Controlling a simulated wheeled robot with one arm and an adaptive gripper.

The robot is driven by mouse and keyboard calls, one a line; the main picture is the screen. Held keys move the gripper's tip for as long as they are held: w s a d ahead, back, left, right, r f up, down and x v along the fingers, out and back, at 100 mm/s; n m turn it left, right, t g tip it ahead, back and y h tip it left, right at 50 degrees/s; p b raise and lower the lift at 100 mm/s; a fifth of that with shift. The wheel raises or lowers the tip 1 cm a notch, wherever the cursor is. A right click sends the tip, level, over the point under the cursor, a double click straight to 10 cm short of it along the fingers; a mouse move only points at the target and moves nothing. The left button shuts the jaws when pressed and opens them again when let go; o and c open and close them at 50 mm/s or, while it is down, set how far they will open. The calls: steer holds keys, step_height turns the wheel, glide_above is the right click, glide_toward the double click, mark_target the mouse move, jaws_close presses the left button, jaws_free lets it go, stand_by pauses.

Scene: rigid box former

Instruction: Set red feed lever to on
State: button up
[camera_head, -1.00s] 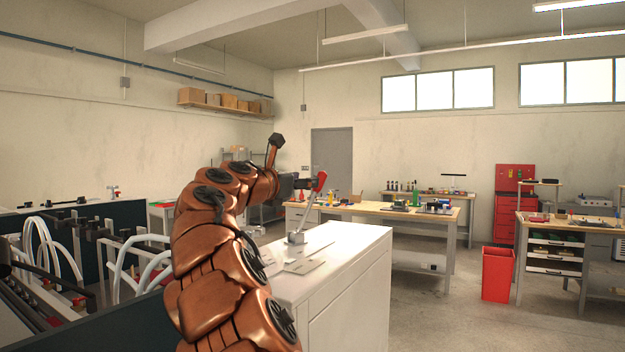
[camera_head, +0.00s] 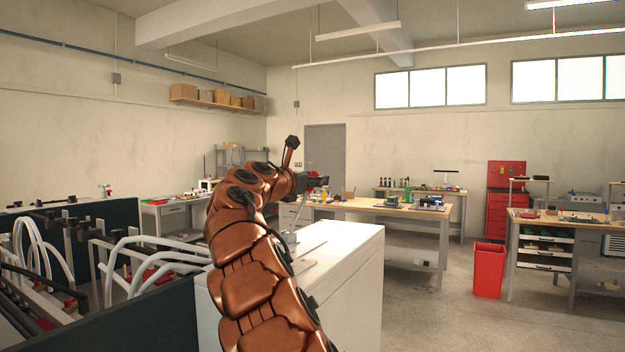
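The red feed lever (camera_head: 313,174) rises from the white cabinet top, with a red knob on a thin grey rod. Its knob is small in view and partly covered by my dark gripper (camera_head: 318,182). My gripper is at the end of my copper-coloured arm, level with the knob and overlapping it. I cannot tell whether the fingers touch or grip the knob.
The white cabinet (camera_head: 345,262) stands under my arm. Machine parts with white hoses (camera_head: 120,260) and a dark panel lie to the left. A workbench (camera_head: 385,207) stands behind, a red bin (camera_head: 489,270) to the right. The floor right of the cabinet is open.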

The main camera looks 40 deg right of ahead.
jaws_close()
stand_by(0.3)
